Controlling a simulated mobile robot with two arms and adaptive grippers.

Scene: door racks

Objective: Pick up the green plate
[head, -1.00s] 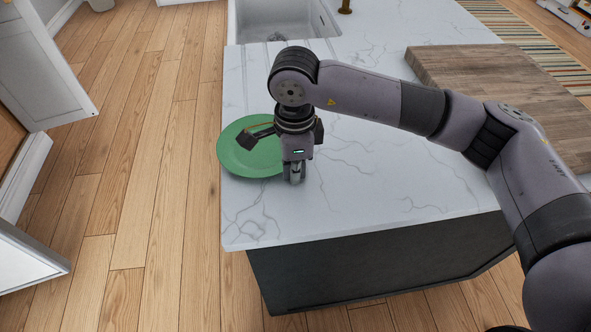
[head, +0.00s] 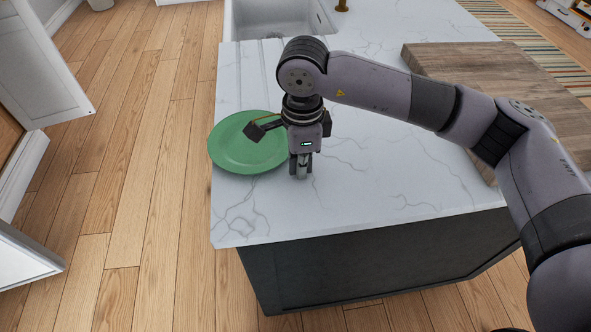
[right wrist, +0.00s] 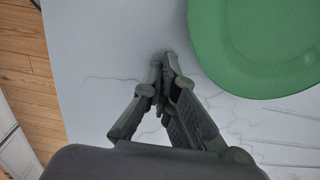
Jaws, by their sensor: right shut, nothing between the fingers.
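The green plate (head: 238,150) lies flat on the white marbled countertop (head: 380,185), near its left edge, and reaches slightly over that edge in the head view. My right gripper (head: 301,174) points down just right of the plate's rim. It is shut and empty, and part of my wrist covers the plate's right side. In the right wrist view the fingertips (right wrist: 165,62) are together over bare countertop, apart from the plate (right wrist: 262,42), which shows at the upper right. My left gripper is not in view.
A wooden board (head: 480,75) lies on the counter at the right. A white sink (head: 275,18) and a gold faucet (head: 342,5) are at the back. Wooden floor (head: 145,170) is left of the counter. White open doors (head: 45,75) stand at the far left.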

